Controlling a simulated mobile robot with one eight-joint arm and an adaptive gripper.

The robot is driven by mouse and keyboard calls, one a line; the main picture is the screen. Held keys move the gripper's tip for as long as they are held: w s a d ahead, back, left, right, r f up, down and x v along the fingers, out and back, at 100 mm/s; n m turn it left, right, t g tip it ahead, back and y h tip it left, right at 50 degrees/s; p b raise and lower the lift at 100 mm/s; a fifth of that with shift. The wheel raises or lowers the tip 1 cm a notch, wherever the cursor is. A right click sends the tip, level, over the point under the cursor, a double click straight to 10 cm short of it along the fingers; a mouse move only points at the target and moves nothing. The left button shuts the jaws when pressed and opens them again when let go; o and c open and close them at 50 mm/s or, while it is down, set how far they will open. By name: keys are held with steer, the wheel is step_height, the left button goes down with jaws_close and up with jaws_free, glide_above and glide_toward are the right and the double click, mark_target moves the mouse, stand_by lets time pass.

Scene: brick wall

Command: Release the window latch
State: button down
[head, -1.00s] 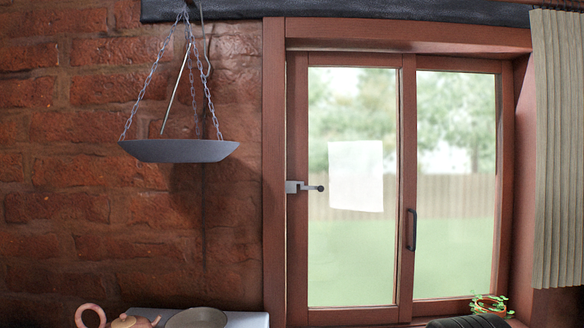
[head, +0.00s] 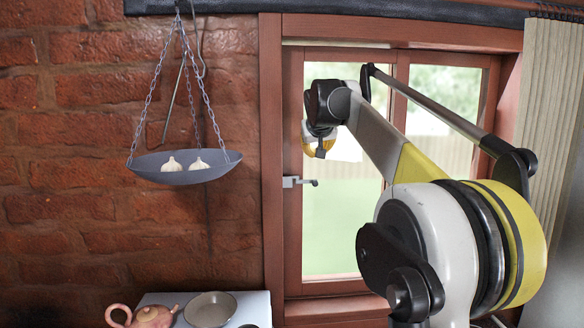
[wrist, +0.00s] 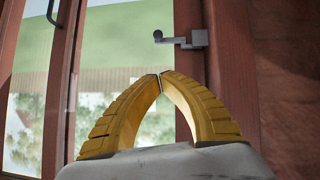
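The grey window latch (head: 300,182) sits on the left frame of the window (head: 294,240). Its arm points right, level, and ends in a dark knob. My gripper (head: 321,154) is in front of the left pane, above and a little right of the latch. In the wrist view, which looks upside down, the latch (wrist: 182,40) shows beyond the fingertips, its plate on the wooden frame. The yellow fingers of my gripper (wrist: 160,76) meet at their tips with nothing between them. They look apart from the latch. My arm hides much of the right pane.
A hanging pan (head: 185,176) with two white garlic-like bulbs (head: 186,164) hangs left of the window. Below are a teapot (head: 150,317) and a bowl (head: 210,309) on a white surface (head: 256,305). A curtain (head: 548,100) hangs at right.

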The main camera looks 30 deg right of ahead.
mark_target(302, 182)
steer(key=shift+s+d, duration=0.1)
steer(key=shift+d, duration=0.05)
steer(key=x, duration=0.4)
steer(key=s+f+x, duration=0.1)
steer(key=x, duration=0.3)
steer(key=f+x, duration=0.1)
steer(key=x, duration=0.4)
steer(key=shift+s+a+f, duration=0.15)
steer(key=shift+s+a, duration=0.1)
steer(key=shift+s, duration=0.1)
